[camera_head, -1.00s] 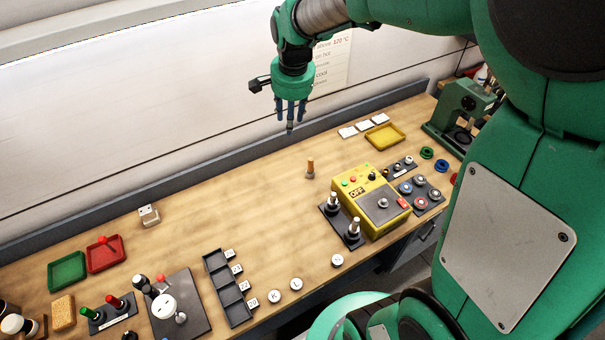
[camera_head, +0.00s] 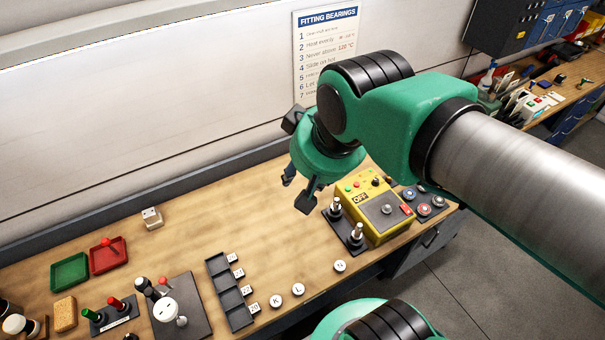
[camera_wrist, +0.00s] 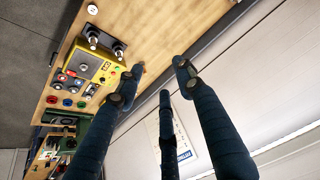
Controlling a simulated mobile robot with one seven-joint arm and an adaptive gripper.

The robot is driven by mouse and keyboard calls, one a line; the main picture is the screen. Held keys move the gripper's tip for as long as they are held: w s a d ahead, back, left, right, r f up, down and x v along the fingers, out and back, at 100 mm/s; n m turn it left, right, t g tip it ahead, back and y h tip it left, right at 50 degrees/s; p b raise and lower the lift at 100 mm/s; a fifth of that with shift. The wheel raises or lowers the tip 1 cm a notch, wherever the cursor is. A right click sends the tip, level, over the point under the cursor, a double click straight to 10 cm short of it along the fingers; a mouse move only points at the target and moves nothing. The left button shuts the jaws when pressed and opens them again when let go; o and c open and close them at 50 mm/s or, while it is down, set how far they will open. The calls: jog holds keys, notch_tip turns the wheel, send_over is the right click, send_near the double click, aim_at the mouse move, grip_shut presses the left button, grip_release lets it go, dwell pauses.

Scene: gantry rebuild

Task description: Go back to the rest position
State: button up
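My gripper (camera_head: 298,192) hangs in the air over the middle of the bench, below my bent green wrist. In the wrist view its three dark fingers (camera_wrist: 158,76) are spread apart with nothing between them. The yellow control box (camera_head: 385,211) marked OFF stands to the right of the gripper, and it also shows in the wrist view (camera_wrist: 90,68).
The bench (camera_head: 240,218) is bare across its middle. A grey compartment tray (camera_head: 229,290), white round discs (camera_head: 298,289), and green (camera_head: 70,271) and red trays (camera_head: 108,255) lie leftward. A wall poster (camera_head: 326,40) hangs behind.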

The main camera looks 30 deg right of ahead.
jog(key=shift+s+a+f+n, duration=0.1)
jog(key=shift+s+n, duration=0.1)
jog(key=shift+s, duration=0.25)
jog(key=shift+s+a+f+n, duration=0.1)
jog(key=shift+s+n, duration=0.1)
jog(key=shift+s, duration=0.25)
jog(key=shift+f, duration=0.1)
notch_tip(320, 180, down, 14)
jog(key=b, duration=1.4)
jog(key=shift+f+b, duration=0.2)
jog(key=shift+b, duration=0.15)
